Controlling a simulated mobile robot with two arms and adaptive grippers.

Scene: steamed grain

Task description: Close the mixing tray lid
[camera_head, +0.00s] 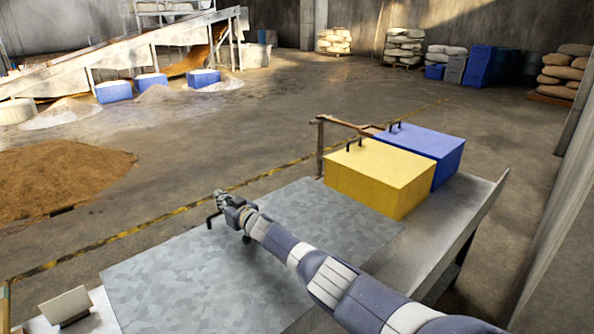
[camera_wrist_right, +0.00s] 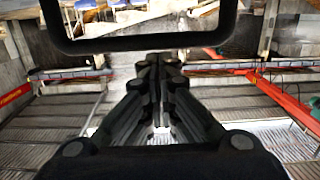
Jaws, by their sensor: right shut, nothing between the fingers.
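The mixing tray lid (camera_head: 200,275) appears as a large speckled grey metal panel in the head view, lying roughly flat over the tray. A small black handle (camera_head: 210,222) stands near its far edge. My right gripper (camera_head: 221,195) is beside this handle, shut and empty; contact cannot be told. In the right wrist view, the shut fingers (camera_wrist_right: 158,62) point away from the camera, and a dark bar (camera_wrist_right: 140,45) crosses above them. The tray's inside is hidden in the head view. My left gripper is not in view.
A yellow box (camera_head: 375,185) and a blue box (camera_head: 425,150) stand beyond the panel on the bench (camera_head: 470,205). A small pale plate (camera_head: 66,306) is at the lower left. A brown grain heap (camera_head: 60,180) lies on the floor beyond, with open floor around it.

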